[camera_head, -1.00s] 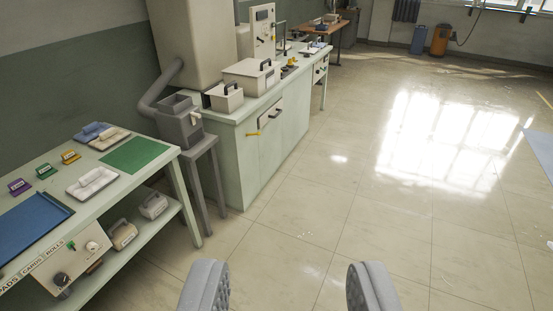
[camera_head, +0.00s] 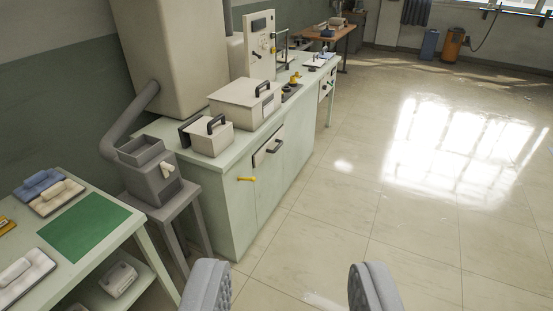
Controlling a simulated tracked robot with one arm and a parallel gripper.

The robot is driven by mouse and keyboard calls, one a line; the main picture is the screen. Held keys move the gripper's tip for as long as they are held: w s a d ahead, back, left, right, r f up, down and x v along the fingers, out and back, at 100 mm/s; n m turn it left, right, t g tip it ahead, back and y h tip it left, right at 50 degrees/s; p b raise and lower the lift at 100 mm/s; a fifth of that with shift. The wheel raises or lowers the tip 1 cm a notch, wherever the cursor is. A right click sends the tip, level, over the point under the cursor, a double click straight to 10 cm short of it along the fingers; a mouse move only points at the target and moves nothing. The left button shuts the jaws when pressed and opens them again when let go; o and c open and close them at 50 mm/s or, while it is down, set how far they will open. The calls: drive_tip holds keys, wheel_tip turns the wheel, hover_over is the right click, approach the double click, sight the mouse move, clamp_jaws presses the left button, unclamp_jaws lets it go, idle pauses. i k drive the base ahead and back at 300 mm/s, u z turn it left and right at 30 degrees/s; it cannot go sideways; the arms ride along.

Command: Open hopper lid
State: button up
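My gripper (camera_head: 286,290) is open and empty, its two grey ribbed fingers wide apart over the floor at the bottom. A grey hopper-like box (camera_head: 147,163) stands on a grey stool to the left, with a bent pipe above it and a pale lever on its side. Its top looks open. On the pale green counter (camera_head: 183,152) behind it are two cream boxes, a small one (camera_head: 214,141) and a larger one (camera_head: 241,104), each with a black handle on top. They look closed. I cannot tell which part is the hopper lid. The gripper touches none of these.
A work table with a green mat (camera_head: 84,227) and white trays is at the lower left. A yellow handle (camera_head: 246,180) and a dark handle (camera_head: 268,152) stick out from the counter front. The tiled floor (camera_head: 400,235) to the right is clear.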

sight(244, 92)
drive_tip(key=i, duration=3.65)
drive_tip(key=z, duration=0.05)
